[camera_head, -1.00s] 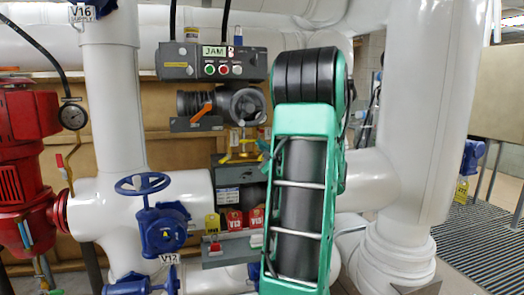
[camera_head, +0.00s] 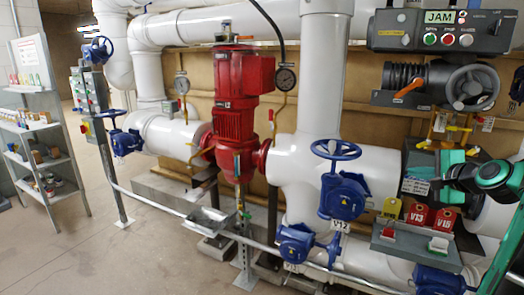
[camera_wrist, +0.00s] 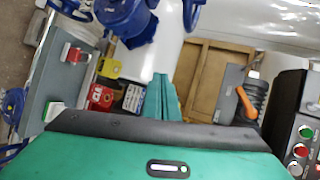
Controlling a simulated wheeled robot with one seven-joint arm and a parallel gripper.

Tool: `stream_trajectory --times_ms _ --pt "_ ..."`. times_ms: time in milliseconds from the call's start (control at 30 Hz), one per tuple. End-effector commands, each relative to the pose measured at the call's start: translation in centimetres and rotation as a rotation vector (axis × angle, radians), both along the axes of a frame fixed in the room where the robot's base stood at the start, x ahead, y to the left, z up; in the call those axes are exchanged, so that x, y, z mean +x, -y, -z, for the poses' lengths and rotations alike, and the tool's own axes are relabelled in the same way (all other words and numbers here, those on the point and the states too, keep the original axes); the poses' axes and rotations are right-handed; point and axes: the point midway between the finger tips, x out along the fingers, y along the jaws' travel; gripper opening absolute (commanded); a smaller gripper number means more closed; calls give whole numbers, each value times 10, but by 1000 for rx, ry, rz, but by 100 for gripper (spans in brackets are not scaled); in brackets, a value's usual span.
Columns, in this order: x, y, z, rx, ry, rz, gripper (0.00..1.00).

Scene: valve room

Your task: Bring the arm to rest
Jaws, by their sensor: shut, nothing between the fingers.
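My gripper shows in the wrist view (camera_wrist: 162,97), its two teal fingers pressed together with nothing between them. In the head view my gripper (camera_head: 449,160) is at the right edge, beside the lower pipework and partly hidden by my black and green arm links. In the wrist view a grey ledge with a red block (camera_wrist: 74,54) lies to the left of the fingers. Red tags (camera_wrist: 101,97) and a yellow tag (camera_wrist: 110,68) hang close to the fingers' left side.
A JAM control box (camera_head: 440,31) and a grey handwheel (camera_head: 472,88) are at upper right. A blue valve wheel (camera_head: 336,149) sits on white pipes. A red pump (camera_head: 236,120) stands mid-view. A shelf rack (camera_head: 40,140) is at left. The floor (camera_head: 110,245) at lower left is clear.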

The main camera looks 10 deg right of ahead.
Motion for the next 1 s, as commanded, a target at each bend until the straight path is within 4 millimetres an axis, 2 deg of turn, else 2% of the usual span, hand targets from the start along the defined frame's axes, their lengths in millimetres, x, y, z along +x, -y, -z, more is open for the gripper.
stream_trajectory --times_ms 33,167,267,400,600,700,800,1000 --pt "-3 -28 13 -70 -96 -79 0" --pt "-32 -80 55 -245 -365 -279 0" --pt "-69 -112 80 -357 -556 -438 0" --pt "-134 -146 104 -470 -797 -662 0" --pt "-221 -178 114 -529 -1036 -933 0" --pt "-248 -186 114 -529 -1097 -1015 0" --pt "-263 -189 113 -523 -1129 -1056 0" --pt "-268 -189 113 -520 -1138 -1069 0"
